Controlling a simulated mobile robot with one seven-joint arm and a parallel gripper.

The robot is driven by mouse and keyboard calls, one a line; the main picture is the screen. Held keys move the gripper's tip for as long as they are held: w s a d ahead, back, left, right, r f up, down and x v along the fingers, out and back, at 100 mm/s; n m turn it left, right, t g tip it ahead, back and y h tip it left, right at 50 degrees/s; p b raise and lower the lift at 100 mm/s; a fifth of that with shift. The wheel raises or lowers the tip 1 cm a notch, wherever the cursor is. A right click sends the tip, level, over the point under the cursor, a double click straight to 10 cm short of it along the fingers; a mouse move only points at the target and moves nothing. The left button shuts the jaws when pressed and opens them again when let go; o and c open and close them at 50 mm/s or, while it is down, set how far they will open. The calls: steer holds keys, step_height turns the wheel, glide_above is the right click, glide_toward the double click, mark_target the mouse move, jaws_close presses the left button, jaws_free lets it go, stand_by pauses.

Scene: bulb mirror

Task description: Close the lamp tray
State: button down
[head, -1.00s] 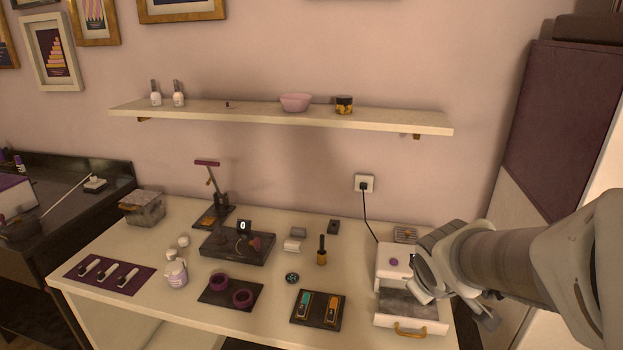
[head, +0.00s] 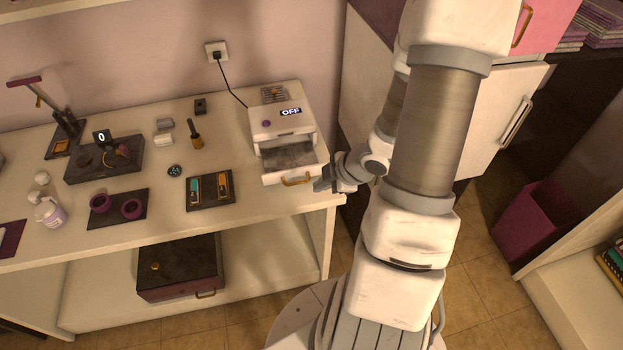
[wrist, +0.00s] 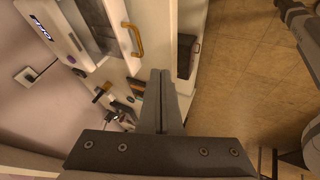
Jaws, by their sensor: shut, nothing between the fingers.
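The lamp (head: 285,122) is a white box with an "OFF" display and a purple button on top, at the right end of the table. Its tray (head: 289,178) is pulled out toward the front, with a dark grey inside and a brass handle (head: 297,181). In the wrist view the handle (wrist: 133,40) lies ahead of the fingers, toward the top. My gripper (head: 320,186) is just right of the tray's front corner, near the table's right edge. In the wrist view my gripper (wrist: 162,75) is shut and empty, its fingers together. It appears apart from the handle.
A black mat with teal and orange tools (head: 209,190) lies left of the lamp. A black cord runs from the wall socket (head: 216,52) behind the lamp. A dark box (head: 180,268) sits on the lower shelf. Open floor lies right of the table.

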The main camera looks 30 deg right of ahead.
steer(key=b+x, duration=0.1)
steer(key=x, duration=0.2)
steer(key=w+b+x, duration=0.1)
steer(key=x, duration=0.2)
steer(key=d+x, duration=0.1)
steer(key=x, duration=0.3)
steer(key=shift+w+r+b, duration=0.2)
steer(key=shift+w+b, duration=0.05)
steer(key=shift+b, duration=0.15)
steer(key=shift+w+d+f, duration=0.2)
steer(key=shift+w+d, duration=0.05)
steer(key=shift+w, duration=0.5)
